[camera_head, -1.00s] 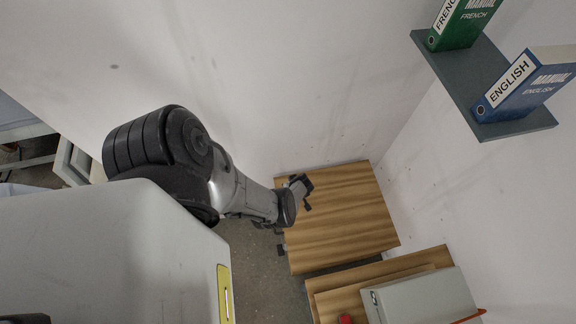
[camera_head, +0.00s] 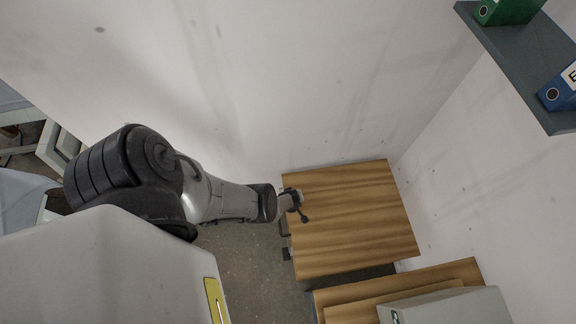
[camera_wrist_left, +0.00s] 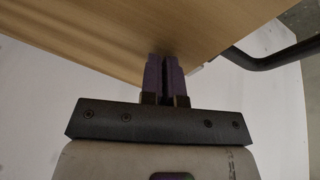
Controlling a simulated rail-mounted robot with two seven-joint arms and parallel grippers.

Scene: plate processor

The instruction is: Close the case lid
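No case lid can be made out with certainty. A light grey box (camera_head: 445,308) at the lower right of the head view, cut off by the bottom edge, may be the case. My left gripper (camera_head: 296,203) is at the left edge of a wooden top, well up and left of the grey box. In the left wrist view my left gripper's purple fingers (camera_wrist_left: 165,75) are side by side with nothing visible between them, close to a wooden surface. My right gripper is in neither view.
A wooden table top (camera_head: 355,220) lies beside the left gripper. A second, stepped wooden surface (camera_head: 440,277) is below it, beside the grey box. A wall shelf (camera_head: 520,55) at the upper right holds a green binder (camera_head: 508,10) and a blue binder (camera_head: 560,90).

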